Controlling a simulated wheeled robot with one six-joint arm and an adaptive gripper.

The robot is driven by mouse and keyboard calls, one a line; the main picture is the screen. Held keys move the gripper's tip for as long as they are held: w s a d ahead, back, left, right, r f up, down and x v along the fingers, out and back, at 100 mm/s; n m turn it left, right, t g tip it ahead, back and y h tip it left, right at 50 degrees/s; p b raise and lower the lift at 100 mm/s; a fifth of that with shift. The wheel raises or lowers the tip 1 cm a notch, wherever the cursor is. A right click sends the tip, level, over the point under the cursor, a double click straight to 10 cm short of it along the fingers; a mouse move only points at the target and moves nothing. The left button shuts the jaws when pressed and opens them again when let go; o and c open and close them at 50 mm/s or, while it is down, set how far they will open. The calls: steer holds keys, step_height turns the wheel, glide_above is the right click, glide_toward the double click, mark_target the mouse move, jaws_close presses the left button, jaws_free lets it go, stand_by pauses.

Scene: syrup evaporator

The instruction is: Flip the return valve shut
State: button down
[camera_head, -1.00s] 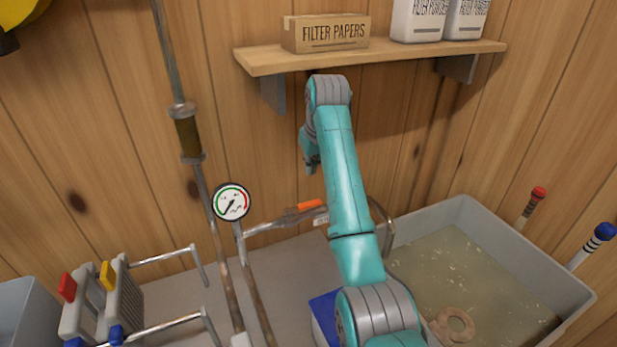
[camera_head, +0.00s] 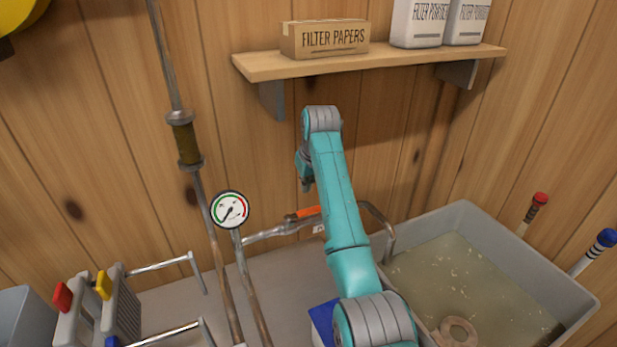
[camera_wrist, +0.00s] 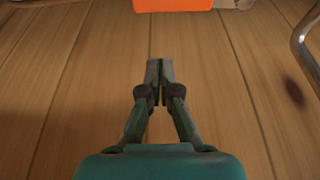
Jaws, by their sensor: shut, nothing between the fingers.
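The return valve's orange lever (camera_head: 308,212) lies along a metal pipe (camera_head: 275,233) in front of the wooden wall, left of my arm in the head view. In the wrist view the orange lever (camera_wrist: 172,4) shows at the top edge, partly cut off. My gripper (camera_wrist: 160,66) is shut and empty in the wrist view, pointing up toward the lever with bare wall planks behind it. A gap in the picture separates the fingertips from the lever. In the head view my arm hides most of the gripper and part of the pipe.
A curved pipe (camera_head: 385,222) runs down into the grey tank (camera_head: 572,277) of cloudy liquid at the right. A round gauge (camera_head: 230,209) and upright pipes stand left. A shelf (camera_head: 385,60) with a filter papers box (camera_head: 324,38) is above my arm.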

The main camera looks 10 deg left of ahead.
mark_target(303, 213)
steer(key=f, duration=0.1)
steer(key=s+d+f, duration=0.1)
steer(key=s+f, duration=0.1)
steer(key=shift+s+d+f, duration=0.2)
steer(key=shift+d, duration=0.1)
stand_by(0.5)
stand_by(0.4)
